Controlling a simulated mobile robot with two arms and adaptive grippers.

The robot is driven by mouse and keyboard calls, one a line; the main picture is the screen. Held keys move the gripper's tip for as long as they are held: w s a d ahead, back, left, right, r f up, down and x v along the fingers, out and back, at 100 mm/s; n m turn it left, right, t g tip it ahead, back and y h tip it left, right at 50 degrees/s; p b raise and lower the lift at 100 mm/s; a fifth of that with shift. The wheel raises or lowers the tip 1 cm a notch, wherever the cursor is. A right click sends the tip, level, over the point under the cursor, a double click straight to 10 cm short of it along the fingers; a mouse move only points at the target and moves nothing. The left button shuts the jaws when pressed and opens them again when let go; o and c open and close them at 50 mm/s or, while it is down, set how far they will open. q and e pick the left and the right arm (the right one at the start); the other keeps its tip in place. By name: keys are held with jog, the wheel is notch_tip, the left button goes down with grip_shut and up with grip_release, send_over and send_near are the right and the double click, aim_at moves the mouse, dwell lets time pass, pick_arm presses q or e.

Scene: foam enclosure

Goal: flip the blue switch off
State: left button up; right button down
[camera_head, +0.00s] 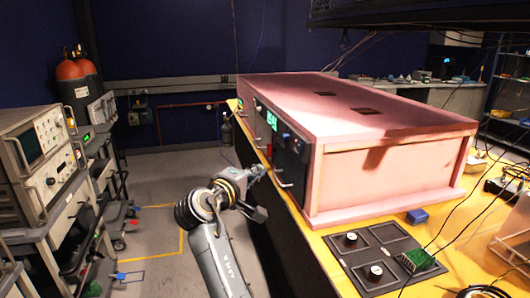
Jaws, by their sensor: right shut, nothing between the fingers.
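The pink foam enclosure (375,118) stands on the yellow bench, with a dark front panel (291,160) facing left. A small blue spot, which looks like the blue switch (286,136), is on this panel to the right of a green lit display (271,121). Its on or off position is too small to tell. My right gripper (258,171) is shut and empty, in front of the panel, below and to the left of the blue spot. I cannot tell whether its tips touch the panel. My left gripper is not in view.
Metal handles (280,180) stick out from the panel near my right gripper. A cart with instruments (38,165) stands at left. The floor between is clear.

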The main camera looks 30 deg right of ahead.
aim_at(299, 149)
jog(key=shift+s+r, duration=0.2)
jog(key=shift+r, duration=0.35)
jog(key=shift+s+r, duration=0.15)
jog(key=shift+r, duration=0.35)
jog(key=shift+d, duration=0.1)
jog(key=s+p+x, duration=0.1)
jog(key=p+x, duration=0.1)
jog(key=x, duration=0.4)
jog(key=s+d+p+x, duration=0.1)
jog(key=x, duration=0.5)
jog(key=shift+d+f+p, duration=0.2)
jog(key=shift+d+p, duration=0.15)
jog(key=shift+d, duration=0.25)
